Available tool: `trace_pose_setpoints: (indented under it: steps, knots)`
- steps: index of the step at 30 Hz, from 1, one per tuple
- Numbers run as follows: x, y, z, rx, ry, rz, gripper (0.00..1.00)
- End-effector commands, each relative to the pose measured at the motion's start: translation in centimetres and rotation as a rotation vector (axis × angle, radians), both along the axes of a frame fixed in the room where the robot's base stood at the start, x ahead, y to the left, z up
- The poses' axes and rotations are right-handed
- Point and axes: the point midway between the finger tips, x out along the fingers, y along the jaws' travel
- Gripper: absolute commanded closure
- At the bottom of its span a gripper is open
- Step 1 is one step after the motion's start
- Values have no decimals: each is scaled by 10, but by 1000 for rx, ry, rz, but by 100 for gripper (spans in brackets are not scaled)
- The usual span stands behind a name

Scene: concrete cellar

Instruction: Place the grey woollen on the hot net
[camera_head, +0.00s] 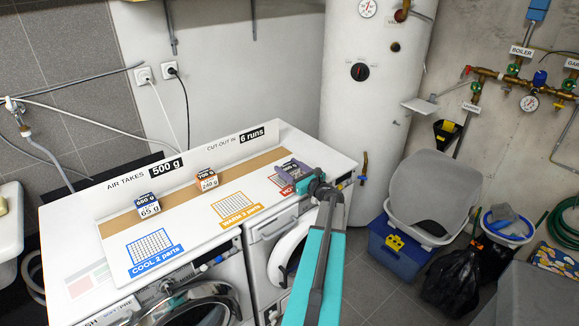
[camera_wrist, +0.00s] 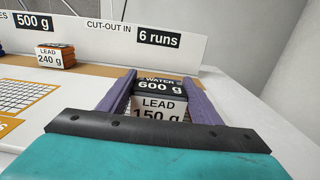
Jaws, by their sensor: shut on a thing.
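The grey woollen (camera_head: 292,171) is a small bundle with a black and white tag. In the wrist view its tag (camera_wrist: 160,87) reads "WATER 600 g" and "LEAD 150 g". My gripper (camera_head: 296,174) is shut on it, with a purple-grey finger on each side in the wrist view (camera_wrist: 160,93). The hot net (camera_head: 281,183) is a red printed grid with a red label at the right end of the white top, largely hidden by my gripper. The bundle is at the tan strip, just behind the net. I cannot tell whether it touches the surface.
A blue bundle (camera_head: 148,204) and an orange bundle (camera_head: 207,179) sit on the tan strip (camera_head: 175,193). The cool net (camera_head: 149,246) and warm net (camera_head: 234,207) are empty. An upright sign board (camera_head: 211,153) runs behind. A white boiler (camera_head: 365,100) stands beyond.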

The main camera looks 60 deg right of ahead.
Motion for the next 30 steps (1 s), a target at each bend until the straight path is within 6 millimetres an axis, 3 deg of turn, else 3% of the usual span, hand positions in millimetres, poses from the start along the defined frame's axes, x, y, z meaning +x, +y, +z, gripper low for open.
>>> trace_pose_setpoints:
  steps: [10,11,14,30]
  knots:
    - [0,0,-3,0,-1,0,70]
    - [0,0,-3,0,0,0,40]
    - [0,0,-3,0,0,0,23]
    - [-4,2,0,0,0,-1,23]
